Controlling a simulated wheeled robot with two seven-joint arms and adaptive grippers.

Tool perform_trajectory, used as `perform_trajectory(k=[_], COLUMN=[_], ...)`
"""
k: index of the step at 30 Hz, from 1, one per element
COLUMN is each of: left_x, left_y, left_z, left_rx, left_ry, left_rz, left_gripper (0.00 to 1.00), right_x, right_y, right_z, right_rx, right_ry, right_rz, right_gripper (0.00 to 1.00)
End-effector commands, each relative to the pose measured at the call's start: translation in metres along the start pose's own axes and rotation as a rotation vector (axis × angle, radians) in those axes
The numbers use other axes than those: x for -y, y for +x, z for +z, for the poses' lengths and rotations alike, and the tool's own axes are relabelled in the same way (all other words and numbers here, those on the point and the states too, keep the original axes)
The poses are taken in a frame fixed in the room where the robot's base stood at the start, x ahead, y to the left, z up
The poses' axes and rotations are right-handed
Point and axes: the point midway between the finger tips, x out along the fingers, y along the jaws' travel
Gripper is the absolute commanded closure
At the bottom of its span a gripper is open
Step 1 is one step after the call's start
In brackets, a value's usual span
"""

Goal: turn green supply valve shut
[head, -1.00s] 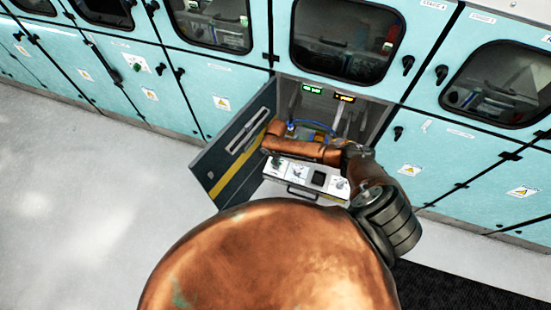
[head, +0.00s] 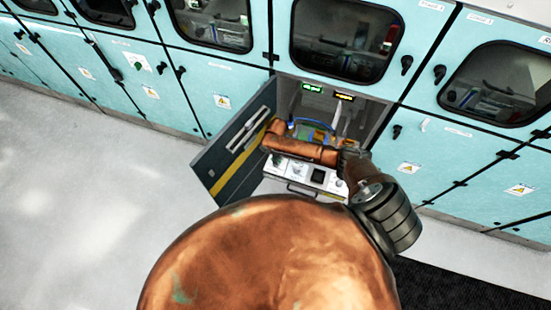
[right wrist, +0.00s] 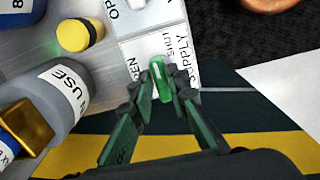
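The green supply valve (right wrist: 161,82) is a small green handle on a white label plate (right wrist: 135,58) marked SUPPLY and OPEN, in the right wrist view. It lies nearly along the line of my fingers, tilted slightly. My right gripper (right wrist: 162,88) has its fingertips on either side of the handle, closed in against it. In the head view, the white control panel (head: 297,172) shows in the open cabinet bay, partly covered by my copper right forearm. The valve and my right fingertips cannot be made out there. My left gripper is not in view.
A grey cylinder (right wrist: 62,97) marked USE, a yellow-ended part (right wrist: 78,34) and a brass-coloured block (right wrist: 25,125) sit left of the valve. The bay's dark door (head: 232,150) stands open on the left. Teal cabinets flank the bay; the floor (head: 80,200) at left is clear.

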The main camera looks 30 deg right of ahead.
Motion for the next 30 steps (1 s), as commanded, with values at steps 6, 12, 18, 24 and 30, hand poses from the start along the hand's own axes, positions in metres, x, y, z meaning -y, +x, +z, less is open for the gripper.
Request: perform_trajectory(k=[6,12,18,24,30], left_x=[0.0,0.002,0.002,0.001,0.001], left_y=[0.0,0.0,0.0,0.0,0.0], left_z=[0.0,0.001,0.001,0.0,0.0], left_rx=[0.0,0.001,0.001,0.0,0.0], left_ry=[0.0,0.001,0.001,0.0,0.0], left_rz=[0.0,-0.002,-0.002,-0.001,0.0], left_gripper=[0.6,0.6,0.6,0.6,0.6], right_x=[0.001,0.001,0.0,0.0,0.001], right_y=[-0.001,-0.001,-0.015,-0.055,-0.094], right_z=[-0.003,-0.004,-0.004,-0.004,-0.003], right_rx=[-0.004,-0.006,-0.008,-0.008,-0.007], right_ry=[-0.004,-0.004,-0.006,-0.006,-0.006], right_rz=[0.0,0.0,0.0,0.001,0.002], right_gripper=[0.71,0.71,0.71,0.71,0.71])
